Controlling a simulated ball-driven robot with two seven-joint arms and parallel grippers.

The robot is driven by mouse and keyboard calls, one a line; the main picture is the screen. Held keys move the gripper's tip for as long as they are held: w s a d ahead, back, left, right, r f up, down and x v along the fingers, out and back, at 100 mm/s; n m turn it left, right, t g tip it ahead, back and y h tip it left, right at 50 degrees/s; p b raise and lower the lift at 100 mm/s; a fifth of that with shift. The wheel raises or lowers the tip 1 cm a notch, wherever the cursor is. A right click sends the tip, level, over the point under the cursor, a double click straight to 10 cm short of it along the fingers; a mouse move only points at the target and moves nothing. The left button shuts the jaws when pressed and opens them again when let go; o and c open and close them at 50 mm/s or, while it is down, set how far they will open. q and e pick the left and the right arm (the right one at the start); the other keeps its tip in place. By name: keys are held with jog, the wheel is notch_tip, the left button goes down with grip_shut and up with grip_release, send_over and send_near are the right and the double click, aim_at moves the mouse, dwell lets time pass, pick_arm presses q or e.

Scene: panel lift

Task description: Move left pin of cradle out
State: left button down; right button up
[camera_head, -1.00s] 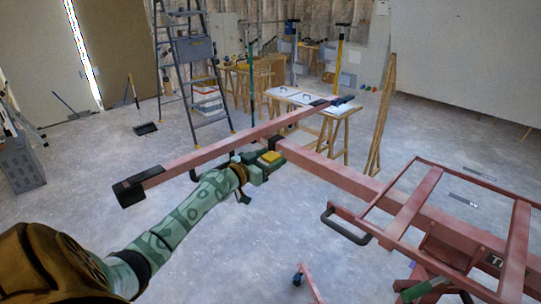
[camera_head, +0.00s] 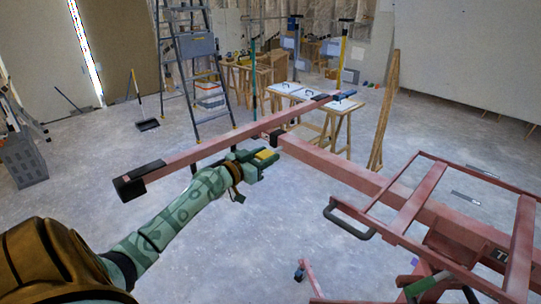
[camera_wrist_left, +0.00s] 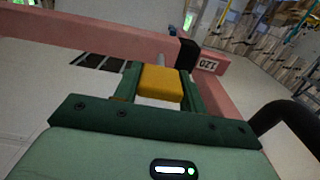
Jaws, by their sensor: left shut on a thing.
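The cradle's long red crossbar (camera_head: 200,150) with black end pads runs slantwise across the head view. It meets the lift's red main beam (camera_head: 335,167) near a black bracket. My left gripper (camera_head: 262,156) is just in front of this joint. In the left wrist view its green fingers (camera_wrist_left: 160,85) are shut on the yellow block-shaped handle of the left pin (camera_wrist_left: 160,82). A short grey shaft shows behind the handle, pointing to the crossbar. I cannot tell how deep its far end sits. My right gripper is not in view.
The lift's red frame (camera_head: 405,215) with a black loop handle (camera_head: 349,222) stands at the right. A stepladder (camera_head: 195,75), a broom (camera_head: 147,124) and a trestle table (camera_head: 300,92) are farther back. Grey floor is open at the left front.

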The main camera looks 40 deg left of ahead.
pick_arm(q)
jog(key=c, duration=0.8)
grip_release()
jog(key=shift+a, duration=0.1)
jog(key=s+b, duration=0.2)
jog(key=s, duration=0.3)
jog(key=s+a+b, duration=0.1)
jog(key=s, duration=0.5)
jog(key=s+b, duration=0.2)
jog(key=s, duration=0.3)
jog(key=shift+s+a+b, duration=0.15)
jog(key=shift+s+b, duration=0.05)
jog(key=shift+b, duration=0.1)
